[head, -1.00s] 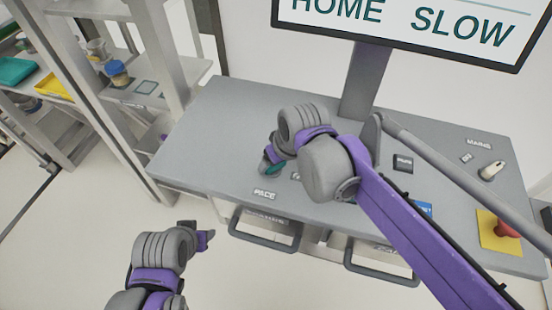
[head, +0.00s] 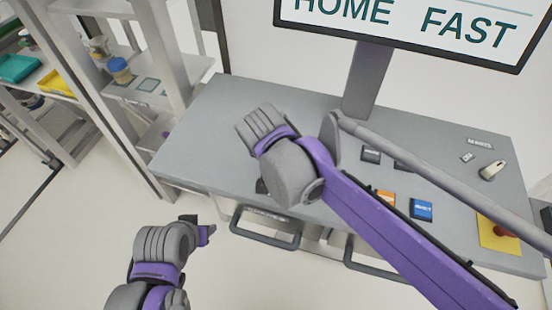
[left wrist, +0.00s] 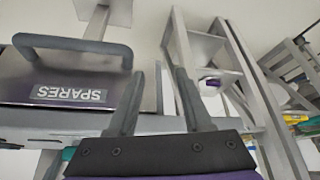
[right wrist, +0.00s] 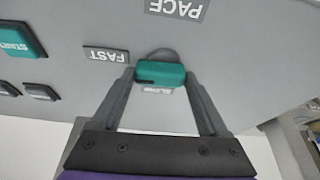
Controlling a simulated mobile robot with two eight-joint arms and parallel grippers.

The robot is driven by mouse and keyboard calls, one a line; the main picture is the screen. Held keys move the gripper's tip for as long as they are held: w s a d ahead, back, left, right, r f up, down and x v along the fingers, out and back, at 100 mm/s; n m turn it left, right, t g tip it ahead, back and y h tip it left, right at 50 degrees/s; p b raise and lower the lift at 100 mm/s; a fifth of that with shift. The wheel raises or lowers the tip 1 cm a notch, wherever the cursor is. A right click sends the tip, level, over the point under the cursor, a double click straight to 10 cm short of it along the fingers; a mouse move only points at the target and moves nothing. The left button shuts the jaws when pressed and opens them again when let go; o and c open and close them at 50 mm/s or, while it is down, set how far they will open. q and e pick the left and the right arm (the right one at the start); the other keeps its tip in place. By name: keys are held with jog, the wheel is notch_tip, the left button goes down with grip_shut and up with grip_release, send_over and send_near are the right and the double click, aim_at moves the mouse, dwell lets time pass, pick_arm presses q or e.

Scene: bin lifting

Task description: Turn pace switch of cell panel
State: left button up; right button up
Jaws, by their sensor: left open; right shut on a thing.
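The pace switch shows in the right wrist view as a teal knob (right wrist: 160,73) on a dark round base. My right gripper (right wrist: 160,76) is shut on the knob, one finger at each end. The PACE label (right wrist: 177,8) and FAST label (right wrist: 105,55) are readable; the SLOW label (right wrist: 160,90) is partly covered. In the head view my right arm hides the switch on the grey panel (head: 215,125). The screen (head: 400,38) reads HOME and FAST. My left gripper (head: 207,233) is open and empty, in front of the panel's left side.
A blue button (head: 421,209), an orange button (head: 384,197) and a yellow plate (head: 497,236) lie right on the panel. Drawer handles (head: 265,230) stick out at the front. A SPARES drawer (left wrist: 70,94) is near my left gripper. Shelves (head: 150,95) stand left.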

jog(key=shift+m, duration=0.4)
jog(key=o, duration=1.2)
jog(key=shift+o, duration=0.2)
jog(key=v, duration=1.1)
jog(key=shift+p, duration=0.3)
jog(key=shift+a+f, duration=0.15)
